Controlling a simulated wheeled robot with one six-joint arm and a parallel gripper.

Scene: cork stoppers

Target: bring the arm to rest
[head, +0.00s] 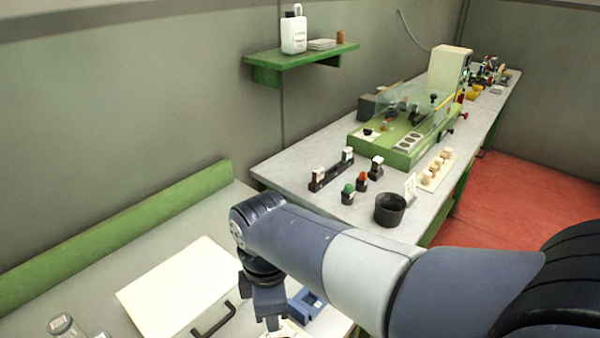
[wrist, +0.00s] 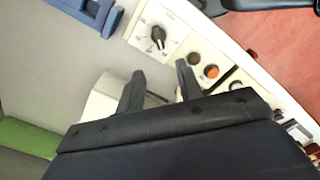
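My gripper (head: 271,312) hangs pointing down at the end of my arm, above the near bench (head: 130,250). It is beside a white board-like panel (head: 180,290) and partly in front of a blue block-like holder (head: 306,304). In the wrist view my gripper (wrist: 160,78) has its two dark fingers apart. I see nothing held between them. A pale control panel with a black knob (wrist: 157,36) and an orange button (wrist: 211,72) lies beyond the fingertips.
A black cup (head: 389,209), several small bottles and a white rack of cork-coloured pieces (head: 439,170) stand on the far bench. A green machine (head: 405,140) with a clear cover is behind them. A dark handle (head: 214,318) sits near my gripper. A green shelf (head: 298,56) is on the wall.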

